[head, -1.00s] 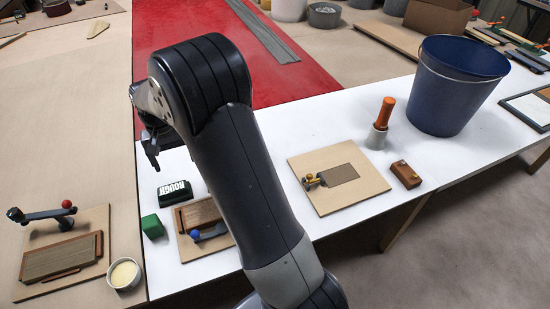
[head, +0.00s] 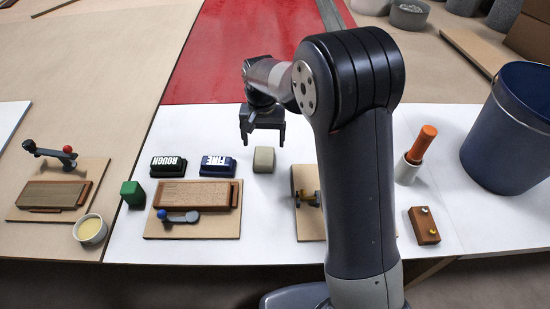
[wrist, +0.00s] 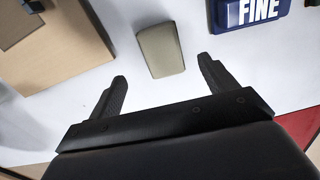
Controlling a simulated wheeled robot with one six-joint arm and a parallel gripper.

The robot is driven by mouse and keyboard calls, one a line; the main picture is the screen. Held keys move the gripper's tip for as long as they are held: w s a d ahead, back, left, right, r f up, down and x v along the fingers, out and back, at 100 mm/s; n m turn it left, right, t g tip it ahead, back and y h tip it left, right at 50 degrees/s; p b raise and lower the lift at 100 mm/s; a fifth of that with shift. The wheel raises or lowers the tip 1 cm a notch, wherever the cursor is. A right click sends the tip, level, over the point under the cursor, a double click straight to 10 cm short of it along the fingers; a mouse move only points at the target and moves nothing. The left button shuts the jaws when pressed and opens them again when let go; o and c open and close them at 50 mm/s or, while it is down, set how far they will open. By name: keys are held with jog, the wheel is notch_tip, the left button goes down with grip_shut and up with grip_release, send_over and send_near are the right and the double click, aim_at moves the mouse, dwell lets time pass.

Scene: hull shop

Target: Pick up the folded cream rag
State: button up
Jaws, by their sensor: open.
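The folded cream rag (head: 264,160) is a small beige block-like pad on the white tabletop, right of the blue FINE block. It also shows in the wrist view (wrist: 160,50), lying ahead of and roughly between the fingertips. My gripper (head: 263,143) is open and empty, above and behind the rag in the head view. Its two fingers show in the wrist view (wrist: 163,72), with the rag beyond them and no contact visible.
The blue FINE block (head: 217,169) and black ROUGH block (head: 168,168) stand left of the rag. A board (head: 303,225) is partly hidden behind my arm. A wooden block with knobs (head: 424,226), an orange-handled tool (head: 421,144) and a blue bucket (head: 510,130) are at right.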

aim_at(263, 155)
jog(key=f, duration=0.8)
jog(key=shift+w+a+f, duration=0.1)
jog(key=shift+w+f, duration=0.05)
jog(key=shift+w, duration=0.15)
jog(key=c, duration=1.1)
